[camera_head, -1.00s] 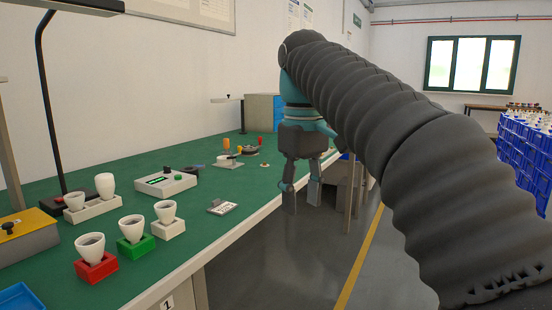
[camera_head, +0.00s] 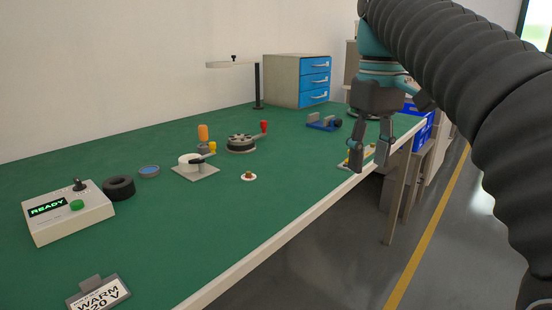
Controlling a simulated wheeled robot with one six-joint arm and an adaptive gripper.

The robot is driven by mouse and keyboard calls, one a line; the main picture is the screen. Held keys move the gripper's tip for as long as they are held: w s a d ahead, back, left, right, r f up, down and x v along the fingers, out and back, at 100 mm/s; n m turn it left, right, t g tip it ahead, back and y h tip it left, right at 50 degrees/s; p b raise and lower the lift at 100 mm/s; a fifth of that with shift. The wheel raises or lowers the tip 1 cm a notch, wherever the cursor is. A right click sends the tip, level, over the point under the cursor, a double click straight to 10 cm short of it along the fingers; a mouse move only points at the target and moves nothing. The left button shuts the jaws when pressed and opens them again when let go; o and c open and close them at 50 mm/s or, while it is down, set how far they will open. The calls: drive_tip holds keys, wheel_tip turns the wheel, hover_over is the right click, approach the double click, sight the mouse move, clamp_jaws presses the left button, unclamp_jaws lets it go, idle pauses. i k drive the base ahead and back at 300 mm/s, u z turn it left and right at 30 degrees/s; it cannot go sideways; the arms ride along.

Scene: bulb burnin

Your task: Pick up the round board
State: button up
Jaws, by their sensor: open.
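The round board (camera_head: 249,177) looks like a small pale disc with a brown part at its centre. It lies flat on the green bench top (camera_head: 215,225), towards the bench's front edge. My gripper (camera_head: 369,158) is open, with its fingers pointing down and nothing visible between them. In the picture it is to the right of the round board, near the front edge, and clearly apart from it. Its exact height above the bench is hard to tell.
A grey plate with a white disc (camera_head: 191,162), a dark round fixture (camera_head: 241,143), a blue fixture (camera_head: 323,123) and a yellow item (camera_head: 349,158) lie around. A READY box (camera_head: 66,212), black ring (camera_head: 118,188) and WARM sign (camera_head: 98,295) stand left. Drawers (camera_head: 315,80) stand behind.

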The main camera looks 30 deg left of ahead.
sight(247, 177)
drive_tip(key=i, duration=0.3)
drive_tip(key=u, duration=2.5)
drive_tip(key=i, duration=0.8)
drive_tip(key=z, duration=2.1)
